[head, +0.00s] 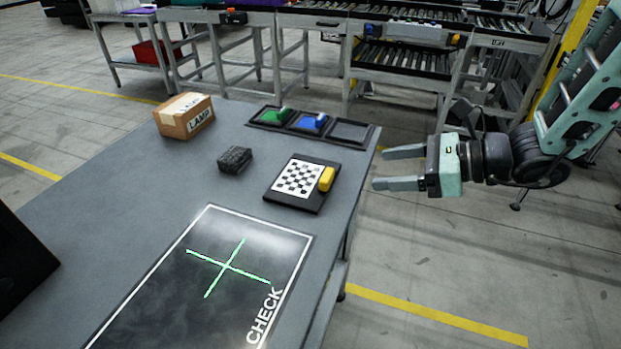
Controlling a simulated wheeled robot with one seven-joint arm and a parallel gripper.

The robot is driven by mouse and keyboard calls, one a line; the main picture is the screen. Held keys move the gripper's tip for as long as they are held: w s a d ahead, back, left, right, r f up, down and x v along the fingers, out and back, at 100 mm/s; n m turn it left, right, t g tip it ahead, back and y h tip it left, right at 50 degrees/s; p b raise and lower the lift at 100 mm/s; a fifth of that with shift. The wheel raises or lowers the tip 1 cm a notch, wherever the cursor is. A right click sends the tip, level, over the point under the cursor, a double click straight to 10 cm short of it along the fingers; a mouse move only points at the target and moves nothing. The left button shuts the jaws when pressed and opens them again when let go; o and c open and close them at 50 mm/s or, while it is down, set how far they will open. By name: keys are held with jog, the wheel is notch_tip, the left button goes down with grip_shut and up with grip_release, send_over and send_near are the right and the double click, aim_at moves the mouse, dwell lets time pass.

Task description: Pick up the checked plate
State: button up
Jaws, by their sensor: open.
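The checked plate (290,188) is a dark flat plate with a black and white checkerboard on top. It lies flat on the grey table (176,177) near its right edge. A yellow block (327,178) sits at the plate's right side. My gripper (378,168) is to the right of the plate, apart from it and beyond the table's edge. Its two fingers point left toward the table and are spread open with nothing between them.
A dark tray (350,132) holds a green and a blue piece; its right compartment is empty. A LAMP box (186,116) and a dark rough block (235,160) stand to the left. A marked CHECK area (285,310) with a green cross lies in front. Roller conveyors (404,60) stand behind.

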aim_at(331, 175)
jog(key=x, duration=0.7)
jog(key=shift+a+f+p, duration=0.1)
jog(key=shift+p, duration=0.2)
jog(key=shift+p+x, duration=0.65)
jog(key=shift+x, duration=2.1)
jog(key=shift+s, duration=0.15)
jog(key=c, duration=1.4)
